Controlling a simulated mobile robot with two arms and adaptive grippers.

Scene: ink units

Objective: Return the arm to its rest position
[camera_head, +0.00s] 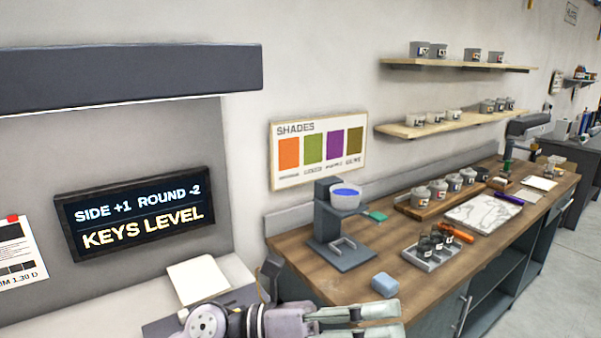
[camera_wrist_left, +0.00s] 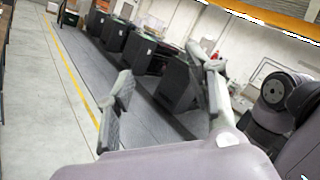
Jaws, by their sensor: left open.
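My left gripper (camera_head: 398,320) is at the bottom of the head view, in front of the wooden bench's near corner. Its two pale fingers point right, apart, with nothing between them. In the left wrist view my left gripper (camera_wrist_left: 166,72) shows its fingers spread wide, with only floor and distant dark machines between them. My right gripper is in neither view.
The wooden bench (camera_head: 378,262) holds a dark stand with a cup of blue ink (camera_head: 345,196), a light blue block (camera_head: 385,285) close beyond my left gripper, a tray of dark jars (camera_head: 432,250) and several grey pots. A dark sign (camera_head: 135,215) hangs left.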

